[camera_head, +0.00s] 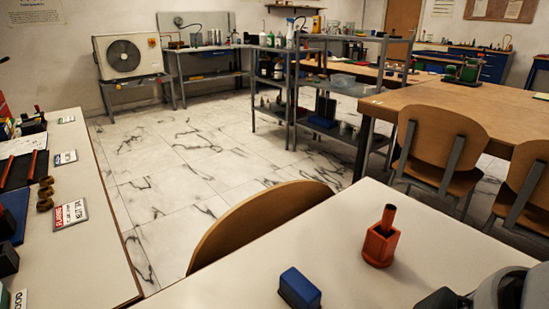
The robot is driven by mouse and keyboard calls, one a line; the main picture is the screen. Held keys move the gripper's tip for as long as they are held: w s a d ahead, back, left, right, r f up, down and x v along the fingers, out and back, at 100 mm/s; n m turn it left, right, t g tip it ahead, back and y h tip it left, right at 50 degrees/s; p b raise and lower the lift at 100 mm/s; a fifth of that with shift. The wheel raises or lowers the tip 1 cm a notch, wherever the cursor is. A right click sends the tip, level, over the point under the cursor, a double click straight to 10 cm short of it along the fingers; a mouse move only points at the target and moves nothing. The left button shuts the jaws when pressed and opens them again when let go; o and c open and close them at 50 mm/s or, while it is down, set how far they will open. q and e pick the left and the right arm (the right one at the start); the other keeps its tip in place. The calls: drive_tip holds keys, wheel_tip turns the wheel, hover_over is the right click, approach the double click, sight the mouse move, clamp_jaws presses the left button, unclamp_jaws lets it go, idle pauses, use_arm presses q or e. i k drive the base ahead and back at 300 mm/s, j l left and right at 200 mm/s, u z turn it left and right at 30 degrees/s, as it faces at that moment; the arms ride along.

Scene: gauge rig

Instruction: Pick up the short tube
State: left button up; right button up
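A short reddish-brown tube (388,216) stands upright, leaning slightly, in an orange-red hexagonal holder (380,246) on the near white table. Its lower part is hidden inside the holder. My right gripper (440,299) shows only in part at the bottom right edge, in front of the holder and apart from it. Its fingertips are cut off or unclear, so I cannot tell whether it is open. My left gripper is not in view.
A blue block (299,288) with a dark base lies left of the holder on the near table (340,220). A wooden chair back (262,222) rises behind that table's edge. A side bench (85,210) at left carries labels, brown rings (46,190) and dark trays.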

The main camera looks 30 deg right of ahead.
sight(389, 215)
drive_tip(key=z, duration=1.6)
